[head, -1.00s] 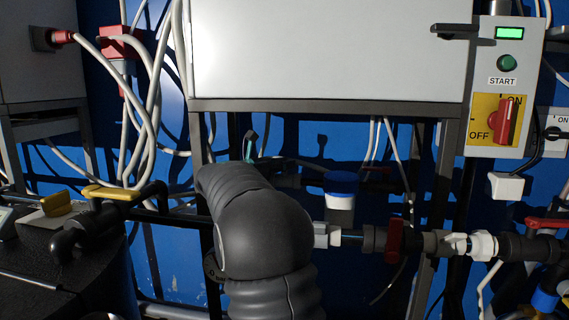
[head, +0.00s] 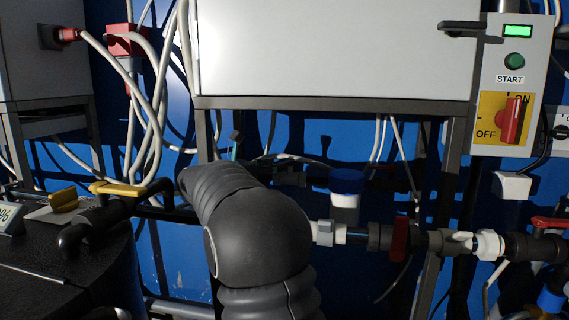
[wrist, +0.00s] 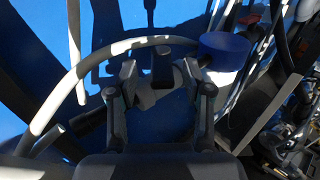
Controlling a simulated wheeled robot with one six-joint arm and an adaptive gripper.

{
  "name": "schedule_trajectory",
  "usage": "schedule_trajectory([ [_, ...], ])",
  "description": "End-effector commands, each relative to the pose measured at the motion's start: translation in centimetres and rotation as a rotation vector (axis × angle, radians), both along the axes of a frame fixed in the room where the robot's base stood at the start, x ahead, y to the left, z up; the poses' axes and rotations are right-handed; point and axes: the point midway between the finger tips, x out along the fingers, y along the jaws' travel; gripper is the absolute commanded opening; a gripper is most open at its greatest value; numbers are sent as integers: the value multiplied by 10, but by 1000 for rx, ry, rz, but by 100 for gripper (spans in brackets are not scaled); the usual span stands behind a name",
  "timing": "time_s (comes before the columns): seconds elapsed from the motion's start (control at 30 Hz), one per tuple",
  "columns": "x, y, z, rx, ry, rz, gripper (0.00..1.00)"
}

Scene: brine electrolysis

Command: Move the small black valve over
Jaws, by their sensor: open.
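My gripper (wrist: 160,84) is open in the wrist view, its two fingers spread left and right. A small black handle (wrist: 162,62), which looks like the small black valve, stands between the fingertips. A gap shows on each side of it, and I cannot tell how deep it sits between them. In the head view my arm hides the gripper. A small dark upright piece (head: 236,138) shows just above the arm, but I cannot tell whether it is the valve.
A blue-capped white fitting (head: 346,190) stands right of my arm; its blue cap (wrist: 224,50) is close to the right finger. A pale hose (wrist: 70,88) curves past the left finger. A red valve (head: 400,238), yellow handles (head: 118,190) and a cabinet (head: 335,50) surround the space.

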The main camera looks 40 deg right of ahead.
Motion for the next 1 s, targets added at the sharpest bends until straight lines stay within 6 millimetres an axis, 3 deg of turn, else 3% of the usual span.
schedule_trajectory([
  [0.1,0,25,0,1,-1,3,50],
  [0.3,-2,52,0,1,0,2,50],
  [0.73,-3,63,0,1,0,-1,50],
  [0.77,-3,63,0,1,0,-1,48],
  [0.87,-4,63,0,11,-9,0,22],
  [1.0,-19,62,0,101,-78,8,21],
])
